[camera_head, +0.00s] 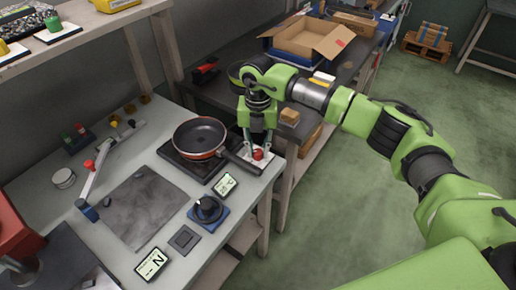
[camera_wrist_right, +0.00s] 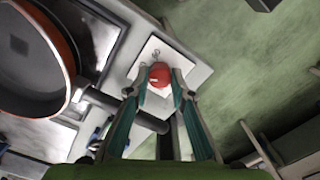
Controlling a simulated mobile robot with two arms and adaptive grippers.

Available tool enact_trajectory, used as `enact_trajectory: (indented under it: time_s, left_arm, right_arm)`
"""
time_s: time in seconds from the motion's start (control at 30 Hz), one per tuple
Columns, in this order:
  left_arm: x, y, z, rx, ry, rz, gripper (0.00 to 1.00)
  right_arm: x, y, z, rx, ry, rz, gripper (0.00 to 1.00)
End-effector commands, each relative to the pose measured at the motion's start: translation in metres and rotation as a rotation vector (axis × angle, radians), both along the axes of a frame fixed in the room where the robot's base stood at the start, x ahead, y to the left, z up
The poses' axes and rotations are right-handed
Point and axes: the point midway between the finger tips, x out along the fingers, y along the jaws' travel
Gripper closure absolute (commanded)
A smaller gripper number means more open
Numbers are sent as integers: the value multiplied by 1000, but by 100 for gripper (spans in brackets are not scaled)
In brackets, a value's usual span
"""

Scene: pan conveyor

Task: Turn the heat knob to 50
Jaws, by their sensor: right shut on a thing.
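The red heat knob (camera_head: 257,154) sits on a white plate (camera_head: 246,158) at the right edge of the worktable, beside the hot plate. It also shows in the right wrist view (camera_wrist_right: 168,80). My right gripper (camera_head: 260,147) comes down on it from above. Its two fingertips (camera_wrist_right: 159,84) sit on either side of the knob, shut on it. A small display (camera_head: 224,185) stands just in front of the hot plate; its reading is too small to make out. My left gripper is not in view.
An orange-rimmed pan (camera_head: 200,135) is on the black hot plate (camera_head: 173,158); its dark handle reaches close to my right gripper. A black dial (camera_head: 208,208) on a blue base and a second display (camera_head: 152,264) are nearer. An open cardboard box (camera_head: 307,37) stands behind.

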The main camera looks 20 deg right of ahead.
Motion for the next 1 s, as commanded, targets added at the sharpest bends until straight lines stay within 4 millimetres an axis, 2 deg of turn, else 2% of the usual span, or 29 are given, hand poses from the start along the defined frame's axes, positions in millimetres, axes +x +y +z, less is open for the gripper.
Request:
enact_trajectory:
  time_s: [0.4,1.0]
  left_arm:
    - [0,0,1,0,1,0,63]
    - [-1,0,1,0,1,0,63]
  right_arm:
    - [2,0,2,1,-5,-221,100]
    - [2,0,2,1,-7,-261,100]
